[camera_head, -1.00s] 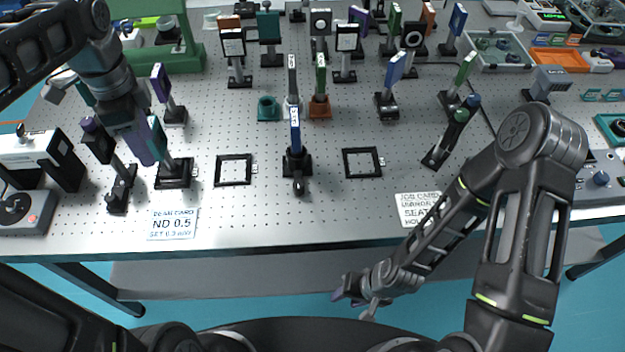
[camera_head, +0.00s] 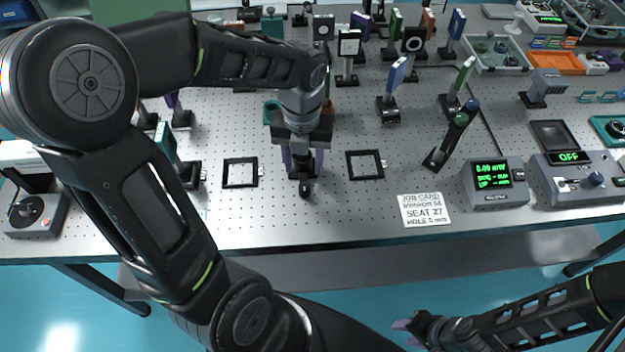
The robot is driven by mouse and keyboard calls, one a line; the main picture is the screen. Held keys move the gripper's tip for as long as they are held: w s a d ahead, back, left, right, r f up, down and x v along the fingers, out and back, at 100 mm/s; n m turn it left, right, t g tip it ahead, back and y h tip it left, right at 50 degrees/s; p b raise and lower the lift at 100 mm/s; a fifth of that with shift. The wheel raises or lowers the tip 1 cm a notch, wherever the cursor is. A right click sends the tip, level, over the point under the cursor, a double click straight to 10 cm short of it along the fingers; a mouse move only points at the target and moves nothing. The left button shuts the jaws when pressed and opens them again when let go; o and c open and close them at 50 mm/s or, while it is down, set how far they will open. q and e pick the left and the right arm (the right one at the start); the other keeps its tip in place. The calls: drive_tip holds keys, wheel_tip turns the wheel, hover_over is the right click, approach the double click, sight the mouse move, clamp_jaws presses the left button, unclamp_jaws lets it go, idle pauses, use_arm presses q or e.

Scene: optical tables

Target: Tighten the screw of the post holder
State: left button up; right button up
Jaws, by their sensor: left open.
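The black post holder (camera_head: 303,170) stands at the front centre of the optical table, between two square black frames. A dark round knob, seemingly its screw (camera_head: 305,190), sticks out at its front. My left gripper (camera_head: 301,158) points down right over the post holder, open, with its fingers around the upper part of it. The fingers and wrist hide the blue plate and its post. I cannot tell whether the fingers touch anything. My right gripper (camera_head: 405,330) is low in front of the table, away from the post holder; its jaw opening is unclear.
The square frames (camera_head: 240,173) and (camera_head: 365,164) lie flat on either side. A job card (camera_head: 425,210) and a meter with a green display (camera_head: 494,184) are to the right. Several mounted optics stand behind. My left arm covers the table's left front.

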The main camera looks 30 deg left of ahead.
sight(304, 186)
use_arm(q)
drive_tip(key=shift+f, duration=0.15)
wheel_tip(304, 186, down, 8)
drive_tip(key=shift+r, duration=0.25)
idle(0.3)
clamp_jaws()
idle(0.4)
